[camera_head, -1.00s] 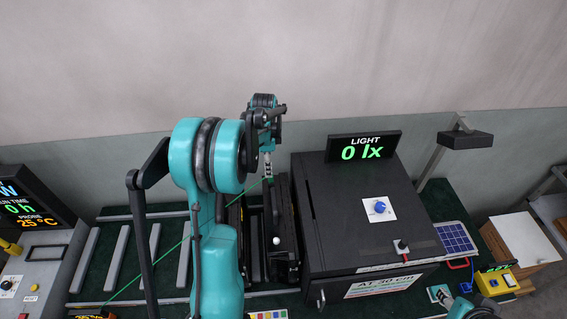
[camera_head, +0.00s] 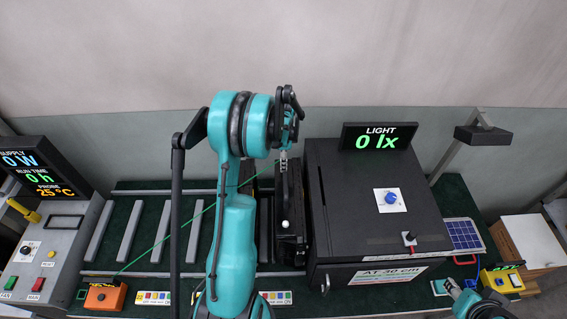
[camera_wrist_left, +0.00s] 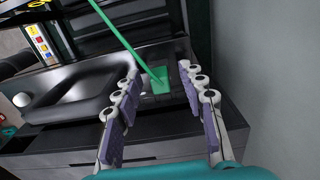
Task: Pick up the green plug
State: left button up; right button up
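The green plug (camera_wrist_left: 160,80) shows in the left wrist view as a small green block at the end of a thin green cable (camera_wrist_left: 118,38). It is between and just beyond the fingertips of my left gripper (camera_wrist_left: 160,73), over or on the black housing (camera_wrist_left: 150,57). The fingers are apart, with gaps on both sides of the plug. In the head view my left gripper (camera_head: 283,160) hangs at the far end of the black housing (camera_head: 288,245), and the plug is not clear there. My right gripper (camera_head: 449,287) is small at the lower right; its fingers are unclear.
The green cable runs left to an orange box (camera_head: 105,296). A large black box (camera_head: 350,220) with a light display (camera_head: 378,137) stands close on the right. Grey bars (camera_head: 160,230) lie to the left. A solar panel (camera_head: 464,234) and yellow meter (camera_head: 502,280) are far right.

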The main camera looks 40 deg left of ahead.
pick_arm(q)
grip_shut()
jog(key=shift+r, duration=0.15)
jog(key=shift+r, duration=0.25)
jog(key=r, duration=0.3)
jog(key=shift+s+d+r, duration=0.1)
jog(key=shift+d+r, duration=0.3)
jog(key=s+d+r, duration=0.4)
jog(key=d+r, duration=0.2)
jog(key=d, duration=0.4)
jog(key=shift+r+b, duration=0.15)
jog(key=shift+b, duration=0.3)
